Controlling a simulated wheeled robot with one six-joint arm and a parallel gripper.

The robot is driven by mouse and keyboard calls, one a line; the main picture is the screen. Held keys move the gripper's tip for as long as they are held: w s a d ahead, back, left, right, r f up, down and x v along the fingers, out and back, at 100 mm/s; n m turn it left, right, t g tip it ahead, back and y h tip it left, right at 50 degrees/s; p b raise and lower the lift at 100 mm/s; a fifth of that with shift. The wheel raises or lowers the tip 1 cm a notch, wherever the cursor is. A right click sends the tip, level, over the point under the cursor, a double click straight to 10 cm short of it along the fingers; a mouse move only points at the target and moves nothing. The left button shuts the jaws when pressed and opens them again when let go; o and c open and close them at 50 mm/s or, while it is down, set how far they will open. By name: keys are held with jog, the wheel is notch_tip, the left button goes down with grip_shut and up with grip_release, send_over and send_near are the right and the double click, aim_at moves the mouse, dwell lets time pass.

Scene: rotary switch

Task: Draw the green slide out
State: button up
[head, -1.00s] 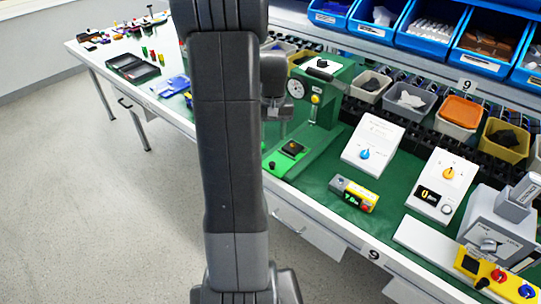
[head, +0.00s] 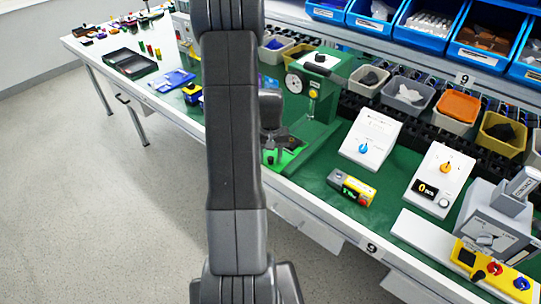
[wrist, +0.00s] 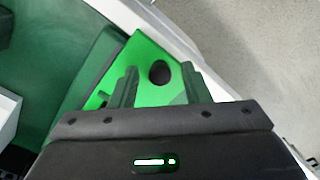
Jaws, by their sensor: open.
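The bright green slide (head: 289,157) lies at the front foot of the dark green press (head: 318,92), by the bench's front edge. It also shows in the wrist view (wrist: 150,50), with a round black knob (wrist: 159,73) on it. My gripper (head: 274,153) is over the slide in the head view and partly hides it and the knob. In the wrist view my gripper (wrist: 159,68) is open, with one finger on each side of the knob. Gaps show on both sides. I cannot tell how far the fingertips reach down.
A blue item (head: 178,79) lies to the left. Bins line the back. The floor in front of the bench (head: 110,220) is clear.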

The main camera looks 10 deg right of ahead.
grip_shut()
jog(key=shift+s+a+b, duration=0.4)
jog(key=shift+a+b, duration=0.1)
grip_release()
jog(key=shift+a, duration=0.1)
jog(key=shift+r, duration=0.15)
jog(key=shift+r, duration=0.3)
notch_tip(320, 180, up, 13)
